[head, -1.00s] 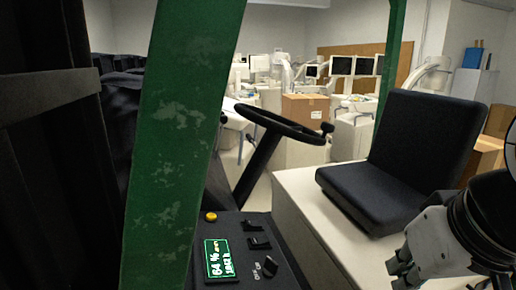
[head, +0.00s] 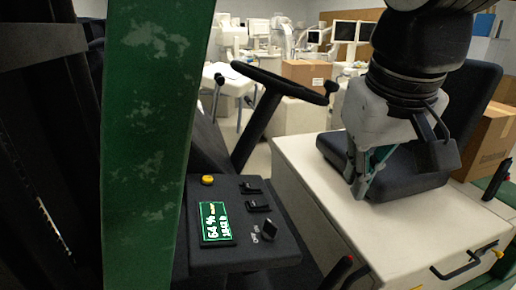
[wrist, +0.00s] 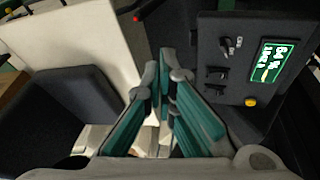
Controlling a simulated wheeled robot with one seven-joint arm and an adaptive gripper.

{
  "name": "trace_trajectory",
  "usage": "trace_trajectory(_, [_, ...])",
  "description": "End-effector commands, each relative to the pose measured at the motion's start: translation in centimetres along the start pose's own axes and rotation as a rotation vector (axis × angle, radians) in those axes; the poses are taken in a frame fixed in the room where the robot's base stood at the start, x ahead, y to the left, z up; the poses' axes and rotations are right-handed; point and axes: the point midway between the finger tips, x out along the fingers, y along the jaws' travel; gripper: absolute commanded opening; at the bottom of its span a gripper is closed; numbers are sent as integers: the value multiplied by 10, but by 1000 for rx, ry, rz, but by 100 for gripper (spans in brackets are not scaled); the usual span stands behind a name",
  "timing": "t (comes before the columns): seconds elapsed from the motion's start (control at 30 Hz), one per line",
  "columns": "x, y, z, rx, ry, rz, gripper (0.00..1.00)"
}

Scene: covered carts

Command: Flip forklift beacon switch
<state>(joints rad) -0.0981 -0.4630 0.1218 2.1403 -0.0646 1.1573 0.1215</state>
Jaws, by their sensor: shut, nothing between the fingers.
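The black forklift console (head: 205,262) carries two black rocker switches, an upper one (head: 250,187) and a lower one (head: 257,205). Below them is a black knob (head: 269,229) beside small white lettering. No beacon label is readable, so I cannot tell which control is the beacon switch. In the wrist view the rockers (wrist: 215,73) and the knob (wrist: 225,43) show right of the fingers. My gripper (head: 357,192) is shut and empty, pointing down in front of the seat, right of the console and apart from it. Its teal-padded fingers (wrist: 160,78) show in the wrist view.
A lit green display (head: 215,222) and a yellow button (head: 207,180) share the console. A green post (head: 150,150) stands to its left, the steering wheel (head: 270,80) behind it. The black seat (head: 410,180) sits on a pale cover (head: 330,190). Space above the console is clear.

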Motion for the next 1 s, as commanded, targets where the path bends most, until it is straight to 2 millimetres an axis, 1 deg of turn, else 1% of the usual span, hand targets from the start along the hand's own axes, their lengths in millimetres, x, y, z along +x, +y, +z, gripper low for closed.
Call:
trace_trajectory(0.03, [5,-8,-15,-18,-20,2,0])
trace_trajectory(0.2, [7,-36,-51,-67,-85,17,0])
trace_trajectory(0.4, [14,-73,-89,-119,-158,31,0])
trace_trajectory(0.6, [23,-110,-120,-161,-226,42,0])
trace_trajectory(0.7, [27,-125,-130,-176,-253,45,0])
trace_trajectory(0.8, [30,-136,-137,-184,-272,49,0])
trace_trajectory(1.0, [31,-146,-143,-193,-291,51,0])
